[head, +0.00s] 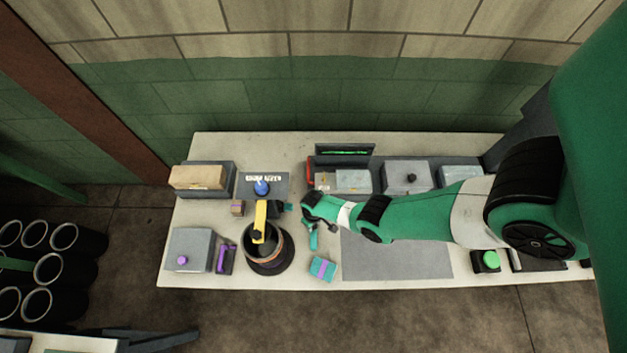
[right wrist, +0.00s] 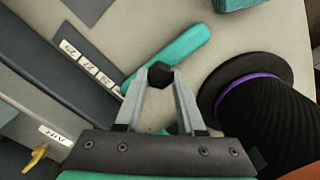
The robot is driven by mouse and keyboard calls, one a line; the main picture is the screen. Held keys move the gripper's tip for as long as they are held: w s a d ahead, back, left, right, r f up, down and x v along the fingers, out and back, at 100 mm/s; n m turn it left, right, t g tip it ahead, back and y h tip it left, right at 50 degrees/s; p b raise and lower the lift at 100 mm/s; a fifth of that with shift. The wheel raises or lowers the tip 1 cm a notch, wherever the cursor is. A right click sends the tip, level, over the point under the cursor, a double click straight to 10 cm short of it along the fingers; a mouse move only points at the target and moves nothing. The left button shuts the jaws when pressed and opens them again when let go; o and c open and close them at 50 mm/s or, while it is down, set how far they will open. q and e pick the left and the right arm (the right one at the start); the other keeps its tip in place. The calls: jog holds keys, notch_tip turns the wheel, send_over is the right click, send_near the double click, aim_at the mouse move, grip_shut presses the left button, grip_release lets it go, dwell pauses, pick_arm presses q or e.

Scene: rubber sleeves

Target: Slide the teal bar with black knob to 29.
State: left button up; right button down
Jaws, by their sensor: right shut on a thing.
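The teal bar (right wrist: 180,52) lies at a slant in the right wrist view, beside a dark grey housing (right wrist: 75,70) with a row of small white number labels (right wrist: 85,61), which are too small to read surely. My left gripper is not in view.
A black round ribbed thing with a wide flange and purple ring (right wrist: 245,85) stands close right of my fingers. In the head view, a teal block with a purple band (head: 322,269) lies near the front edge. A grey mat (head: 395,262) lies bare to the right.

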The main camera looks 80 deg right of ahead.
dwell(0.8)
jog(key=shift+s, duration=0.2)
jog(key=s, duration=0.1)
jog(key=s+p, duration=0.1)
jog(key=shift+s+d+r+p, duration=0.1)
jog(key=shift+s+d+p, duration=0.2)
jog(key=shift+s+d, duration=0.1)
jog(key=shift+s, duration=0.2)
jog(key=c, duration=0.5)
grip_release()
